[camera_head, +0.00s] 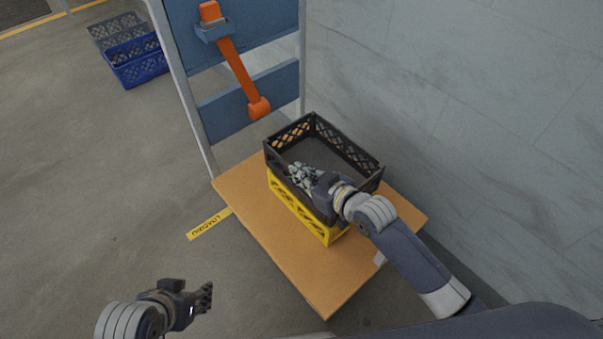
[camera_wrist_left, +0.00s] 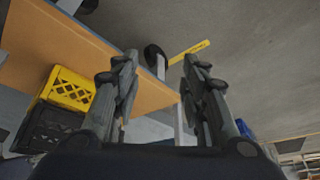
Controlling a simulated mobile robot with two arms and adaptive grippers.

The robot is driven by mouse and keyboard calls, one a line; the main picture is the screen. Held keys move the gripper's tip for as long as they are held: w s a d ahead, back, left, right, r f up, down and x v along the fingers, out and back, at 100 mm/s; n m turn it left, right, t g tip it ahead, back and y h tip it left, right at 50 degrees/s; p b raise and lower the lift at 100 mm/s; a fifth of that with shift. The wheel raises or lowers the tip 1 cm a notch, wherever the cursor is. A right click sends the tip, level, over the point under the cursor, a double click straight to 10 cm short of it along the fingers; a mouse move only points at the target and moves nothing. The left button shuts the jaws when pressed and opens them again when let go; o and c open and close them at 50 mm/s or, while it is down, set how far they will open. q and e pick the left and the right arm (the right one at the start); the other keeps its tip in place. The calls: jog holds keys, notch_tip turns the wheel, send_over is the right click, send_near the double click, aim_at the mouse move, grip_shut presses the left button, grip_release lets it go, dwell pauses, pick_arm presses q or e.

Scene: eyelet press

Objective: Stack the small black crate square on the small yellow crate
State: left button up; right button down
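The small black crate (camera_head: 345,150) is upright on top of the small yellow crate (camera_head: 290,207) in the head view. Their left corners look nearly in line; the arm hides much of the near right side, so I cannot tell if they are exactly square. My right gripper (camera_head: 303,176) is at the black crate's near wall, its fingers over the rim; whether they are shut on it I cannot tell. My left gripper (camera_head: 207,298) is away from the crates at the lower left. The left wrist view shows it open and empty (camera_wrist_left: 160,65), with the yellow crate (camera_wrist_left: 70,88) and black crate (camera_wrist_left: 45,130) beyond.
The crates stand on a wooden tabletop (camera_head: 290,275) with free board in front. A blue panel (camera_head: 255,100) with an orange lever (camera_head: 238,70) rises behind. A grey wall (camera_head: 480,120) is at the right. Blue (camera_head: 138,63) and grey (camera_head: 115,30) crates are on the floor, far left.

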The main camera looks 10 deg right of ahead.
pick_arm(q)
jog(key=shift+s, duration=0.25)
pick_arm(e)
jog(key=shift+r, duration=0.1)
pick_arm(q)
jog(key=shift+s+a+f+g, duration=0.2)
jog(key=shift+s+g, duration=0.1)
jog(key=shift+s, duration=0.15)
jog(key=shift+s+a+f+g, duration=0.1)
jog(key=shift+s+a+g, duration=0.15)
jog(key=shift+s, duration=0.2)
dwell(0.4)
jog(key=shift+s+r+p, duration=0.1)
jog(key=shift+r+p, duration=0.1)
jog(key=shift+p, duration=0.2)
jog(key=shift+s+r+g, duration=0.1)
jog(key=shift+s+g, duration=0.15)
jog(key=shift+s, duration=0.1)
jog(key=shift+w+f, duration=0.25)
jog(key=shift+w, duration=0.05)
pick_arm(e)
jog(key=shift+f, duration=0.8)
dwell(0.6)
